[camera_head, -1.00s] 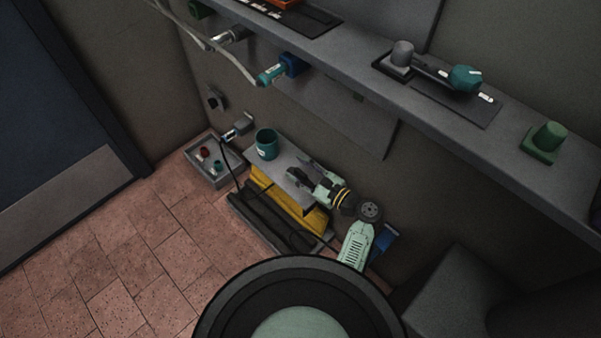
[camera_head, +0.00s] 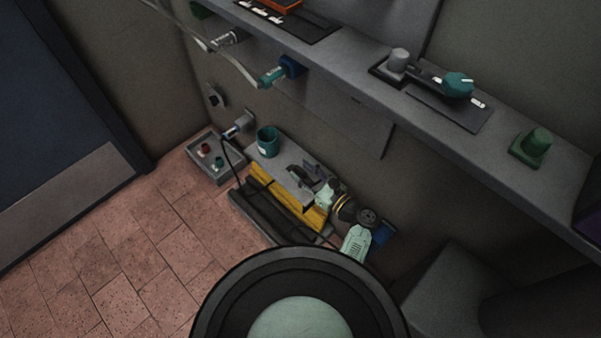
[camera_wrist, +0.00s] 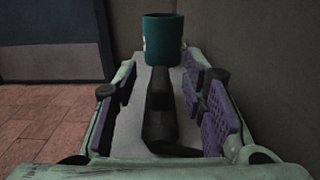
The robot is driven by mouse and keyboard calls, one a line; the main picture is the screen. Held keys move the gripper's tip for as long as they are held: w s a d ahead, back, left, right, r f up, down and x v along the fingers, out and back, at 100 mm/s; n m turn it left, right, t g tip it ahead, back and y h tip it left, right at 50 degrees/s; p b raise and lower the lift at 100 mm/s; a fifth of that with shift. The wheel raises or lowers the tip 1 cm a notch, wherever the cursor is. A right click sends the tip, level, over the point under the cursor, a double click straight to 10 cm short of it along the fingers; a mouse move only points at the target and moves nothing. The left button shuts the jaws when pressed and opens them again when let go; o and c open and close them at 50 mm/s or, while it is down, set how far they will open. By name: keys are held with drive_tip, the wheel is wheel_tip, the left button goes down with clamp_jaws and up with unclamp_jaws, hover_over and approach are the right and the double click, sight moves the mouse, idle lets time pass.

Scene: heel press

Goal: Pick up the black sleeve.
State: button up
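A black, bent piece that looks like the black sleeve (camera_wrist: 160,110) lies on the grey top of a low bench (camera_head: 283,163). In the wrist view it sits between the two fingers of my gripper (camera_wrist: 160,76). The purple finger pads stand apart on either side, with gaps to the piece, so the gripper is open and empty. In the head view my gripper (camera_head: 313,178) is over the bench's right part and partly hides what lies there. A teal cup (camera_head: 268,142) stands at the bench's far left end; it also shows in the wrist view (camera_wrist: 163,38), beyond the black piece.
The wall is close behind the bench. A grey tray (camera_head: 212,174) with small red and teal parts lies left of it. A long shelf (camera_head: 360,98) with tools overhangs at upper right. A dark cable (camera_head: 233,165) runs near the bench's left end. Tiled floor (camera_head: 110,270) is free at left.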

drive_tip(key=shift+w+a, duration=0.5)
drive_tip(key=shift+c, duration=0.3)
clamp_jaws()
